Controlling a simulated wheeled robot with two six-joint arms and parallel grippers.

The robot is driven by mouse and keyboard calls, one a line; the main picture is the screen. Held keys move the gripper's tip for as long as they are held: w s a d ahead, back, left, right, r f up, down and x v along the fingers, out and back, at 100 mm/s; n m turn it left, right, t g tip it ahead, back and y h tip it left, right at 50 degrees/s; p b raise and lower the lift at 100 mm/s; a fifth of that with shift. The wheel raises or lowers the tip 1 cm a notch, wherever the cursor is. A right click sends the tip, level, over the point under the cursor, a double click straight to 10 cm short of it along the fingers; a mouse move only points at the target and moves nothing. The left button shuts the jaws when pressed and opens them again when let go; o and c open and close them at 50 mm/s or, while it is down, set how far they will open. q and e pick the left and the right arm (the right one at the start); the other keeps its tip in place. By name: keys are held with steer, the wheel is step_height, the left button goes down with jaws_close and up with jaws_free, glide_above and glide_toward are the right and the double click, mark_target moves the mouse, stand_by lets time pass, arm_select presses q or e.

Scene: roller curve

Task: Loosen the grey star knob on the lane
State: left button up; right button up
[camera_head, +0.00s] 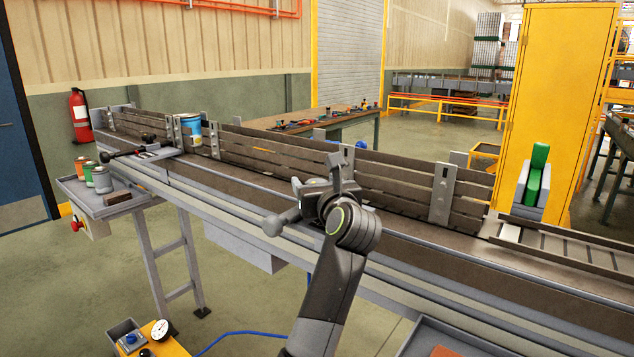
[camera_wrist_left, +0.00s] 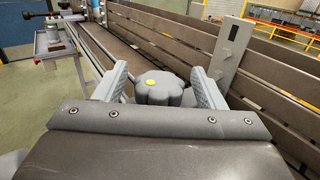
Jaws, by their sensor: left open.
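The grey star knob (camera_wrist_left: 158,90), lobed with a yellow dot on top, sits between the two fingers of my left gripper (camera_wrist_left: 158,88) in the left wrist view. The fingers stand apart, one on each side of it, with gaps showing; they do not appear clamped on it. In the head view my left gripper (camera_head: 305,193) is over the near side of the lane (camera_head: 240,182), at about its middle. My gripper largely covers the knob there. My right gripper is out of view.
Slatted guard boards (camera_head: 270,150) with upright grey brackets (camera_head: 442,190) line the lane's far side. A side tray (camera_head: 112,200) holds small cans at left. A blue-labelled can (camera_head: 191,130) stands on the lane. A green block (camera_head: 538,175) is at right.

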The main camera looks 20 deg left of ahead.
arm_select(q)
steer(key=shift+s, duration=0.1)
steer(key=shift+c, duration=0.5)
steer(key=c, duration=0.9)
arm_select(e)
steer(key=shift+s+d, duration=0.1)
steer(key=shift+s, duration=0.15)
